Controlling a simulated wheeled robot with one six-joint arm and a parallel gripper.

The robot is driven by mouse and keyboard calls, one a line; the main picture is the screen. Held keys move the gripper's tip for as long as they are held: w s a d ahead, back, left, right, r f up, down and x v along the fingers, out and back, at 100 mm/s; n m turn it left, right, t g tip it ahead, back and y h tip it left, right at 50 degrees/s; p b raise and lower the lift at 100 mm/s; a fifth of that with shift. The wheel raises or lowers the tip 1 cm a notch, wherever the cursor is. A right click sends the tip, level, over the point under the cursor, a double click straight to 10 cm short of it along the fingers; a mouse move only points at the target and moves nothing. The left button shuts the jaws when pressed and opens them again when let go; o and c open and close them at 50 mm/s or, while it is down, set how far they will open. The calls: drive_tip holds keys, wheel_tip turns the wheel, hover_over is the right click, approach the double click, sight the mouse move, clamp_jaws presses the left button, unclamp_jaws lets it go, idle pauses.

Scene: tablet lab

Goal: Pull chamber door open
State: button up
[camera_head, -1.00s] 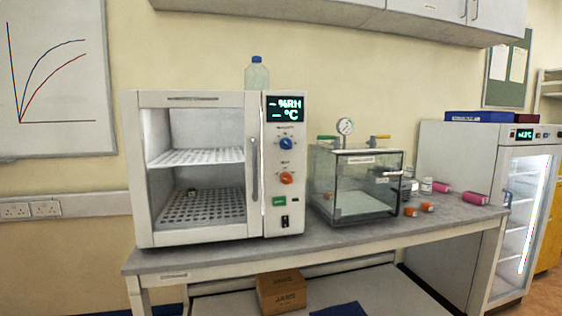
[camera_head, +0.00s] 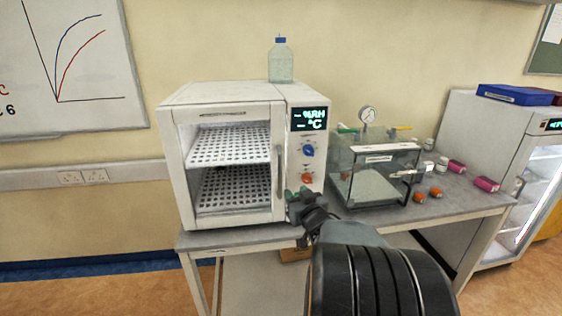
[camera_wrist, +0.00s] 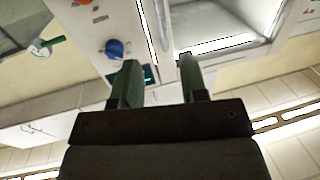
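The white chamber (camera_head: 230,150) stands on the bench with its glass-fronted door (camera_head: 234,218) shut. Perforated shelves show through the door. The upright door handle (camera_head: 281,165) is at the door's right edge, beside the control panel. My gripper (camera_head: 298,193) is in front of the lower part of the panel, close to the handle's lower end in the picture. In the wrist view my gripper (camera_wrist: 160,68) is open, with two green fingers apart and nothing clearly held. The door and panel edges show beyond the fingers. I cannot tell whether a finger touches the handle.
A blue knob (camera_head: 307,150) and an orange knob (camera_head: 306,178) are on the panel. A bottle (camera_head: 281,62) stands on top of the chamber. A clear box with a gauge (camera_head: 367,114) stands to the right. The floor at front left is clear.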

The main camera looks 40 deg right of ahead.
sight(281, 173)
drive_tip(key=p+x, duration=0.3)
drive_tip(key=x, duration=1)
drive_tip(key=shift+w+r, duration=0.1)
drive_tip(key=shift+w, duration=0.1)
drive_tip(key=shift+c, duration=0.4)
clamp_jaws()
